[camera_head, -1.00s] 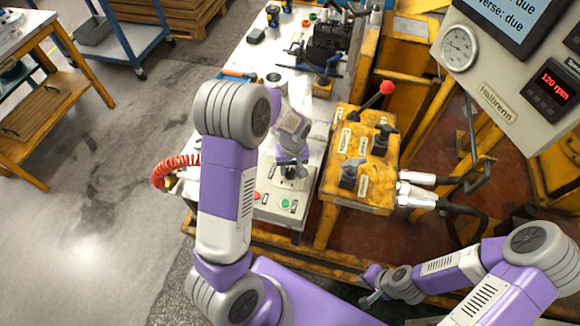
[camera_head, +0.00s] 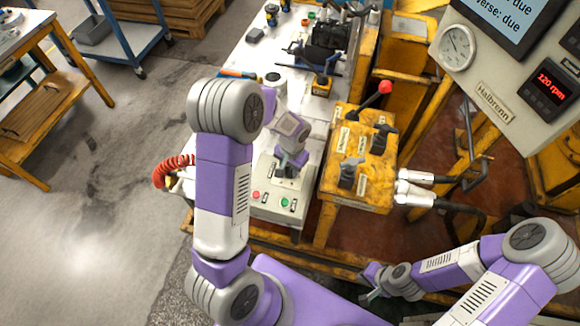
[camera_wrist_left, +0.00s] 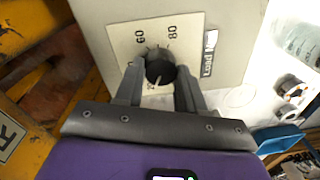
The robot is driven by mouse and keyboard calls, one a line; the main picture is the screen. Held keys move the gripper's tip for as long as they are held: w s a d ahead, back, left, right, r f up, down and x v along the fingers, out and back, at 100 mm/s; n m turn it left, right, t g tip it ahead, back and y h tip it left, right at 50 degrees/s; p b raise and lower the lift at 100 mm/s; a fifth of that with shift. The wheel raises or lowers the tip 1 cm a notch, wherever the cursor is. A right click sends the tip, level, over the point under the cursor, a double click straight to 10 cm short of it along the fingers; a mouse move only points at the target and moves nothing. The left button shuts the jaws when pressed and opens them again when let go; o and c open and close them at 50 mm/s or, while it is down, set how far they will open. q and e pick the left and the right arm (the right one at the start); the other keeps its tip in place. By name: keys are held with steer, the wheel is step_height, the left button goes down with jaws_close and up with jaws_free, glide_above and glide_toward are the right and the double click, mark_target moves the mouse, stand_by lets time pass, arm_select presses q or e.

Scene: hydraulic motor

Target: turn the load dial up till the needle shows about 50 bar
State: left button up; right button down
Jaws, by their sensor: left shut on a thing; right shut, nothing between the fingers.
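The load dial (camera_wrist_left: 160,68) is a dark round knob on a pale scale plate marked 60 and 80, with a "Load" label beside it. In the left wrist view the fingers of my left gripper (camera_wrist_left: 158,80) are shut on it from both sides. In the head view my left gripper (camera_head: 290,167) is at the grey control box (camera_head: 270,203) and hides the dial there. The round white gauge (camera_head: 457,48) is on the panel at upper right; its needle reading is too small to tell. My right gripper (camera_head: 371,285) is shut and empty, low right of centre, away from the box.
Green and red buttons sit on the box's front. To its right stands a yellow valve block (camera_head: 357,160) with several levers, one with a red knob (camera_head: 385,87). A display (camera_head: 547,87) reads 120 rpm. A red coiled hose (camera_head: 172,170) lies left of my left arm.

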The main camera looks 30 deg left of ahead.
mark_target(291, 171)
stand_by(0.5)
arm_select(q)
steer(key=o, duration=1)
steer(key=shift+o, duration=0.2)
steer(key=r+p, duration=0.1)
steer(key=r, duration=0.2)
steer(key=r+p, duration=0.1)
steer(key=r, duration=0.3)
steer(key=shift+d+r, duration=0.2)
steer(key=shift+r, duration=0.1)
